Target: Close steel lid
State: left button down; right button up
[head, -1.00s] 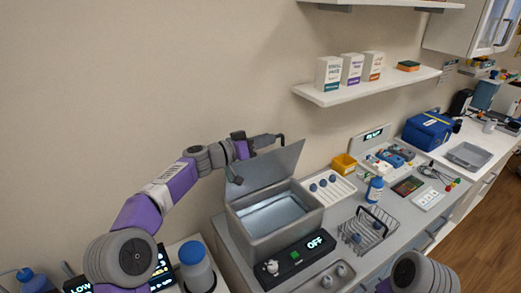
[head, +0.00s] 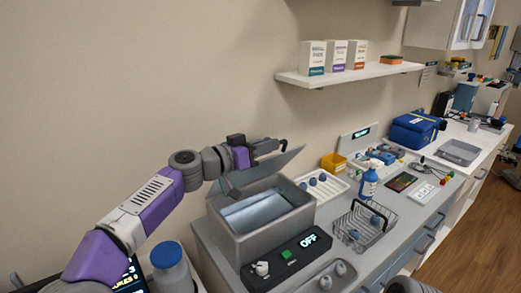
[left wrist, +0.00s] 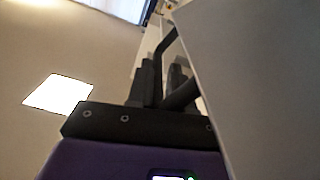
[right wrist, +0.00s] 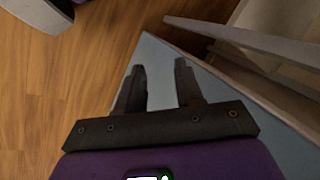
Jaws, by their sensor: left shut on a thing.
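The steel lid (head: 275,164) is a grey panel hinged on a steel bath (head: 262,221), standing partly open and slanting over it. The bath's light interior shows beneath. My left gripper (head: 272,147) is at the lid's raised edge, shut on the lid; its contact is partly hidden by the hand. In the left wrist view the lid (left wrist: 255,75) fills the right side beside the dark fingers. My right gripper (right wrist: 160,88) shows in the right wrist view, open and empty, with a gap between its fingers.
A control panel (head: 287,259) reading OFF fronts the bath. A white rack (head: 328,190), a spray bottle (head: 369,182) and a wire basket (head: 363,227) stand to its right. A blue-capped bottle (head: 172,270) is at front left. A wall shelf (head: 350,75) holds boxes above.

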pick_arm(q)
jog(key=shift+s+d+f+m+b, duration=0.3)
jog(key=shift+s+f+b, duration=0.1)
jog(key=shift+f+b, duration=0.15)
jog(key=shift+r, duration=0.1)
jog(key=c, duration=1.2)
grip_release()
jog(key=shift+o, duration=0.2)
jog(key=v, duration=0.7)
jog(key=shift+s+a, duration=0.2)
jog(key=shift+s, duration=0.05)
